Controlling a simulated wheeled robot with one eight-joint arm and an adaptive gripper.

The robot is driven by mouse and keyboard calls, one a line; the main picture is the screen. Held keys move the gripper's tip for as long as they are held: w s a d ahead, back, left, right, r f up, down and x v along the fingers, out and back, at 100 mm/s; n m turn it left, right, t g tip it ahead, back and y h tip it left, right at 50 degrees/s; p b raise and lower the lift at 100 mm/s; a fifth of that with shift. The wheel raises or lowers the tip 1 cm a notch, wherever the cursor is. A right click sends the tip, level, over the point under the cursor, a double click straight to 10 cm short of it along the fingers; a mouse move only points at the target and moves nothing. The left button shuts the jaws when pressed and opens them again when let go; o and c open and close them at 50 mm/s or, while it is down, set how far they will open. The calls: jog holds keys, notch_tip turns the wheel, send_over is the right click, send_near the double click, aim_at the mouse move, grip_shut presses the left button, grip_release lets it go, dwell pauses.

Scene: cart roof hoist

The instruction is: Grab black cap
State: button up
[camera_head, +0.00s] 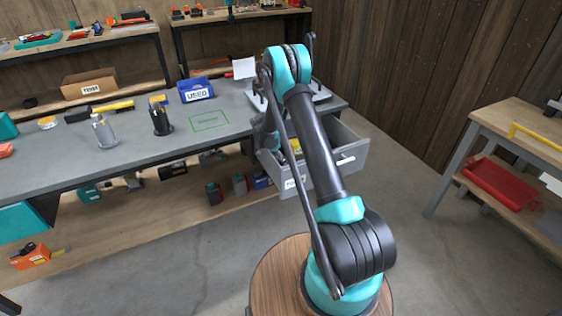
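A black cylindrical piece (160,119) stands upright on the grey workbench (60,160), left of the green outlined rectangle. It may be the black cap, but it is too small to tell for sure. A silver-grey cylinder (103,130) of similar shape stands to its left. My arm rises from the round wooden base and folds at the top, near the right end of the bench. My gripper seems to be behind the arm, near the open drawer, and its fingers cannot be made out. Nothing touches the black piece.
A blue bin labelled USED (195,90) sits behind the black piece. A yellow-handled hammer (105,107) lies to the left. A grey drawer (345,158) stands open at the bench's right end. The green outlined rectangle (209,121) is empty. A wooden side table (520,135) stands far right.

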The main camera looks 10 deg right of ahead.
jog(key=shift+c, duration=0.3)
jog(key=c, duration=1.1)
jog(key=shift+r, duration=0.1)
